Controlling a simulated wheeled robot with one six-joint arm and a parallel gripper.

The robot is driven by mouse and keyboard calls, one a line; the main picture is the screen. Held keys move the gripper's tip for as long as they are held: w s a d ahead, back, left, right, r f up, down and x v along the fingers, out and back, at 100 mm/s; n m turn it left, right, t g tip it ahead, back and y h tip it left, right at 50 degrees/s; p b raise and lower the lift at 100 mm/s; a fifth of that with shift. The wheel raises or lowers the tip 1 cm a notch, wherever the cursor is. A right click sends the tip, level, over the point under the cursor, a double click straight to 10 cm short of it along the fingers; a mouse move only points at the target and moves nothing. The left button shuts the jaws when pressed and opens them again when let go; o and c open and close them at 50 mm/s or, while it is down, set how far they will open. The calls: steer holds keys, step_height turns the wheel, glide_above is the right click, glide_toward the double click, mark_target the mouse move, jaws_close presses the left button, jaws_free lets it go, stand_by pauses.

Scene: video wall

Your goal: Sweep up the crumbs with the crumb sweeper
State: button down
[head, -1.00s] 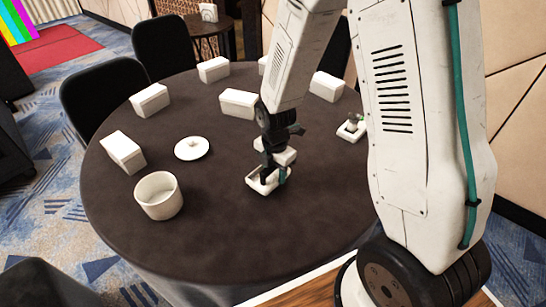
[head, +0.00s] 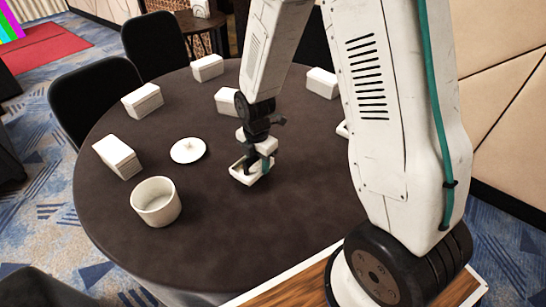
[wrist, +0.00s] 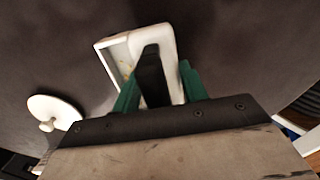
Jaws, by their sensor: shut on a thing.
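The crumb sweeper (head: 239,171) is a white, shallow, open-fronted tray with a dark handle, at the middle of the round table. In the wrist view the sweeper (wrist: 114,54) lies between my green fingers. My gripper (wrist: 160,88) is shut on its black handle; it also shows in the head view (head: 265,158). A few small yellow crumbs (wrist: 127,67) show inside the tray. I see no crumbs clearly on the dark cloth. Whether the tray touches the cloth I cannot tell.
The dark round table (head: 210,235) is clear in front. A white lid (head: 188,150) with a knob and a white round pot (head: 156,203) stand to the left. Several white boxes (head: 117,157) ring the back. Dark chairs (head: 85,95) stand beyond the table.

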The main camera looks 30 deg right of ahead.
steer(key=shift+r, duration=2.7)
